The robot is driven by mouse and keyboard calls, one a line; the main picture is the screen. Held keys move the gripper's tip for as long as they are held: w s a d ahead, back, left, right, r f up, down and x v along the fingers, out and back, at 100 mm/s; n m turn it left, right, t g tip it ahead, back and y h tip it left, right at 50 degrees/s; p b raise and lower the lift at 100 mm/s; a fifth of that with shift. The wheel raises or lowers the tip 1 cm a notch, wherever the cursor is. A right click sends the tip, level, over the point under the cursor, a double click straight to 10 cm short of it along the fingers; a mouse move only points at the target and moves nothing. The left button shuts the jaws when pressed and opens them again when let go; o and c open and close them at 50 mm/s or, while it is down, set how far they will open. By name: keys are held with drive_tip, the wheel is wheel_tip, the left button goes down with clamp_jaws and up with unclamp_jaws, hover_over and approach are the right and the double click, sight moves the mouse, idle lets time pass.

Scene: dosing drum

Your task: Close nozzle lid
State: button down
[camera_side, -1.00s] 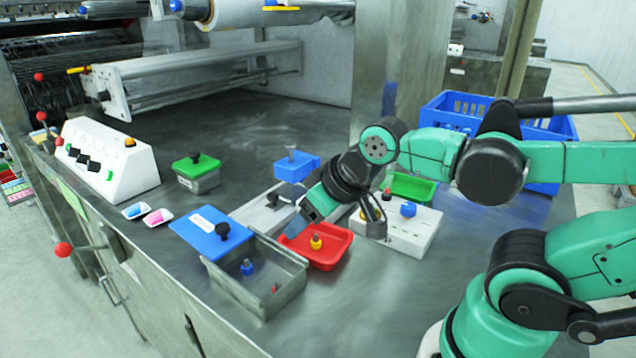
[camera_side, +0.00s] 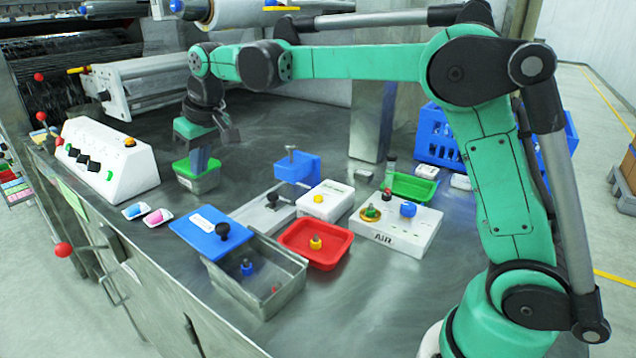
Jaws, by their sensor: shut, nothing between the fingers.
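A blue lid (camera_side: 207,232) with a black knob and a white label lies over the left part of an open metal bin (camera_side: 283,292). The label is too small to read. The bin's right part is uncovered and shows a blue piece (camera_side: 247,267) and a small red piece inside. My gripper (camera_side: 203,170) points down, shut and empty, at a small metal box with a green lid (camera_side: 181,167), behind and left of the blue lid. The fingers hide the green lid's knob, and I cannot tell whether they touch it.
A red tray (camera_side: 298,243) stands right of the bin. A white AIR block (camera_side: 396,233), a white box (camera_side: 323,203) and a blue box (camera_side: 291,169) stand behind. A white control panel (camera_side: 105,160) and two small dishes (camera_side: 158,217) are at left.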

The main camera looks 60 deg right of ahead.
hover_over(210, 232)
drive_tip(key=w, duration=0.2)
wheel_tip(210, 232, down, 9)
drive_tip(key=shift+w+a+f, duration=0.1)
drive_tip(key=shift+f, duration=0.05)
drive_tip(key=shift+s+f, duration=0.2)
drive_tip(key=shift+s, duration=0.1)
drive_tip(key=shift+s+d+f, duration=0.1)
drive_tip(key=shift+s+f, duration=0.05)
drive_tip(key=shift+s, duration=0.7)
drive_tip(key=shift+s+d+f, duration=0.1)
drive_tip(key=shift+s, duration=0.7)
drive_tip(key=s, duration=1.3)
drive_tip(key=shift+s+a, duration=0.15)
drive_tip(key=shift+a, duration=0.25)
